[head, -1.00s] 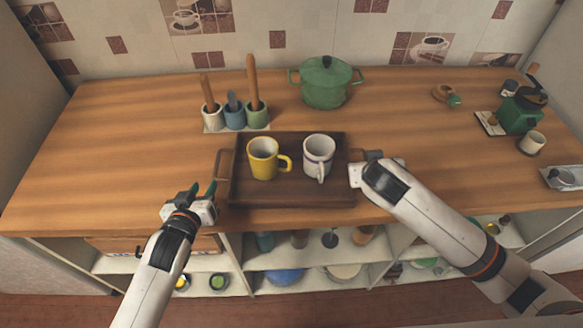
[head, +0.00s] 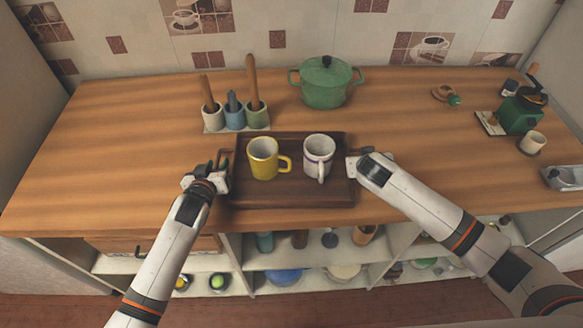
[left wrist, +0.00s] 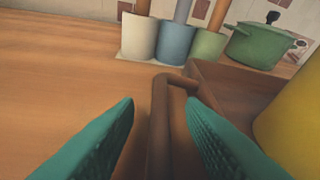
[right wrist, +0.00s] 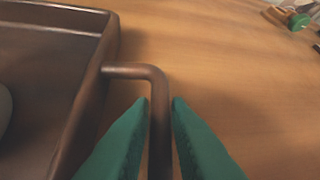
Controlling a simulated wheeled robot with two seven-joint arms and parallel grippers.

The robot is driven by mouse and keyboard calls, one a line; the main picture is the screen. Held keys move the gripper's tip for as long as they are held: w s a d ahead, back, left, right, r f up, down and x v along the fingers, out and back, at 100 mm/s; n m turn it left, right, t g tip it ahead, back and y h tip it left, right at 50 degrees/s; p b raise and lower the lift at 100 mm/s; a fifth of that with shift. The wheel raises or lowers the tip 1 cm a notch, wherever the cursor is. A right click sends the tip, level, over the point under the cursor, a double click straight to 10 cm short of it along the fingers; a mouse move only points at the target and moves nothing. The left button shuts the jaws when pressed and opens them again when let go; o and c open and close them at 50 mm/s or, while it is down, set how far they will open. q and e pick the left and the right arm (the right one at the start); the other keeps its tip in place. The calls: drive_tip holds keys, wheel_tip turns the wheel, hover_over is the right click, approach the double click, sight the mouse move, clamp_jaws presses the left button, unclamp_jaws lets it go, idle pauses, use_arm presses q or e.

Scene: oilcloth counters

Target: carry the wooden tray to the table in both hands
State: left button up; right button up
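The dark wooden tray (head: 290,196) lies on the counter with a yellow mug (head: 262,160) and a white mug (head: 318,150) standing in it. My left gripper (left wrist: 160,102) is open at the tray's left handle (left wrist: 160,135). The handle lies between its green fingers, with a gap beside the left finger. My right gripper (right wrist: 159,100) is closed around the tray's right handle (right wrist: 130,70), with a finger against each side of the bar. The tray also shows in the right wrist view (right wrist: 92,95). In the head view the left gripper (head: 220,172) partly hides the left handle.
Utensil pots (head: 234,118) and a green lidded pot (head: 325,84) stand behind the tray. A green grinder (head: 520,112) and a cup (head: 532,142) stand at the right. Open shelves (head: 270,268) hold dishes below the counter. The counter's left side is clear.

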use_arm(q)
drive_tip(key=shift+c, duration=0.2)
use_arm(e)
drive_tip(key=shift+c, duration=0.2)
use_arm(q)
drive_tip(key=c, duration=0.3)
use_arm(e)
drive_tip(key=c, duration=0.3)
use_arm(q)
clamp_jaws()
use_arm(e)
clamp_jaws()
use_arm(q)
drive_tip(key=shift+r, duration=0.15)
use_arm(e)
drive_tip(key=shift+r, duration=0.1)
use_arm(q)
drive_tip(key=shift+w+r, duration=0.1)
use_arm(e)
drive_tip(key=shift+w+r, duration=0.1)
